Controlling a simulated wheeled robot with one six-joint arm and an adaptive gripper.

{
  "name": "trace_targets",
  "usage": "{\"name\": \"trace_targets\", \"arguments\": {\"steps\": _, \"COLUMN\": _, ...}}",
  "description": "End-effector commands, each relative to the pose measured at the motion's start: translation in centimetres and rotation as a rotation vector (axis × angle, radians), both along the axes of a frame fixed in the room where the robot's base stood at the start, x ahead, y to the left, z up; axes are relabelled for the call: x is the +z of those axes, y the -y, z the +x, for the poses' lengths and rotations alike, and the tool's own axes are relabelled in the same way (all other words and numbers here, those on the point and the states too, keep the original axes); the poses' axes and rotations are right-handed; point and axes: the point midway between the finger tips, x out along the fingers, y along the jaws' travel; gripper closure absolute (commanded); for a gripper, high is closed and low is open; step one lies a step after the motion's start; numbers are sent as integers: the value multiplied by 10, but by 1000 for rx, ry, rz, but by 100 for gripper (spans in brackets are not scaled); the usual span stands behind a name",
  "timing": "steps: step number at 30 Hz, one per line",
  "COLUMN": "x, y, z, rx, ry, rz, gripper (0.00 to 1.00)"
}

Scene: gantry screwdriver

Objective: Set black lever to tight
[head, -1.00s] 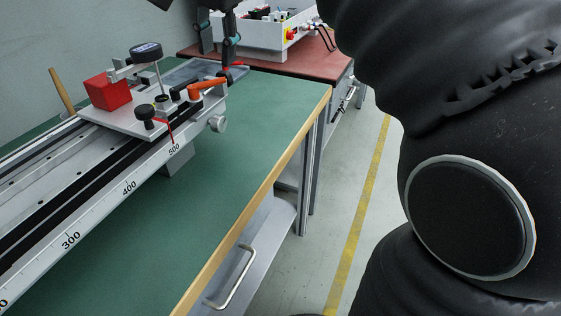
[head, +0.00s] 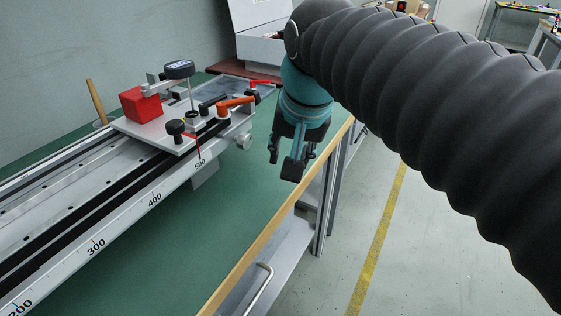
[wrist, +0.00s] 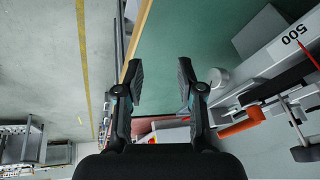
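The black lever (head: 212,103) sits on the carriage of the gantry rail, beside the orange lever (head: 236,102). It points toward the upper right in the head view. A red lever (head: 262,83) is at the carriage's far end, and a black knob (head: 175,128) is at its near side. My gripper (head: 284,160) hangs over the bench to the right of the carriage, apart from the levers. In the wrist view its two fingers (wrist: 160,78) are spread with nothing between them. The orange lever (wrist: 240,122) shows right of the fingers; I cannot clearly make out the black lever there.
The scaled rail (head: 125,220) runs along the green bench (head: 170,230). A red block (head: 140,104) and a digital gauge (head: 178,69) stand on the carriage. A white box (head: 262,40) stands behind. The bench surface right of the rail is clear.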

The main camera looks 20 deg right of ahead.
Motion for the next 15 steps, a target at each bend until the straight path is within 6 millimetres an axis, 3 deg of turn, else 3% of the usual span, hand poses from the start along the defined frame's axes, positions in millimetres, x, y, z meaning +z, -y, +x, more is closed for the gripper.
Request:
{"name": "trace_targets", "arguments": {"steps": 9, "x": -41, "y": 9, "z": -29, "rx": 119, "ry": 31, "rz": -61, "gripper": 62}}
{"name": "trace_targets", "arguments": {"steps": 15, "x": -55, "y": 11, "z": -38, "rx": 158, "ry": 41, "rz": -83, "gripper": 62}}
